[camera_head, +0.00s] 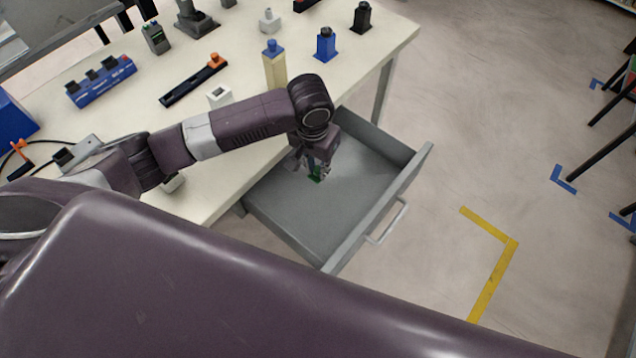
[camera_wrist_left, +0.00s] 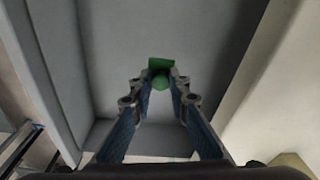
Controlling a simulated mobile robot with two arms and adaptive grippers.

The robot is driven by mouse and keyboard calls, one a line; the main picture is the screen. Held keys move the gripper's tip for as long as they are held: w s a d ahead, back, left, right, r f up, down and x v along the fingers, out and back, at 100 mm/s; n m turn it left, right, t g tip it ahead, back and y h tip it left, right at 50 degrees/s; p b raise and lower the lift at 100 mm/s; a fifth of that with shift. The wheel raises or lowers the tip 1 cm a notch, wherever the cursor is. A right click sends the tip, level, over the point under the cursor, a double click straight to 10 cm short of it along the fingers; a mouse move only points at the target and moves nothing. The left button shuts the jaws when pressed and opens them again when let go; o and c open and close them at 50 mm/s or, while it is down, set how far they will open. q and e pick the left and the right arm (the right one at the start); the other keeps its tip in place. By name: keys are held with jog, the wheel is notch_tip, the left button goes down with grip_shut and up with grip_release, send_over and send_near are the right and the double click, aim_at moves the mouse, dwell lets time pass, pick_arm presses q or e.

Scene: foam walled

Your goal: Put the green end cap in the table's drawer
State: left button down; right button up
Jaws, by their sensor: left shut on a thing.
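The table's drawer (camera_head: 375,182) is pulled open, grey and empty apart from what I hold; its floor and walls fill much of the left wrist view (camera_wrist_left: 100,50). My left gripper (camera_head: 315,174) reaches over the table edge and points down into the drawer. It is shut on the green end cap (camera_head: 315,179), which also shows between the fingertips in the left wrist view (camera_wrist_left: 161,66). The cap is over the drawer floor; I cannot tell whether it touches it. My right gripper is not in view.
The pale table (camera_head: 225,185) holds a blue block (camera_head: 101,82), a black bar with an orange end (camera_head: 194,80), a yellow post with a blue top (camera_head: 274,65) and several small parts. The drawer handle (camera_head: 388,222) faces open floor with yellow tape (camera_head: 497,262).

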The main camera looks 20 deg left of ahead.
aim_at(316, 173)
pick_arm(q)
notch_tip(316, 173, down, 8)
jog(key=shift+f, duration=0.1)
dwell(0.4)
jog(key=shift+f, duration=0.1)
jog(key=c, duration=1.8)
grip_release()
jog(key=shift+c, duration=0.2)
jog(key=r, duration=0.4)
jog(key=s+r, duration=0.1)
jog(key=r, duration=0.7)
jog(key=shift+s+r, duration=0.15)
jog(key=shift+s, duration=0.05)
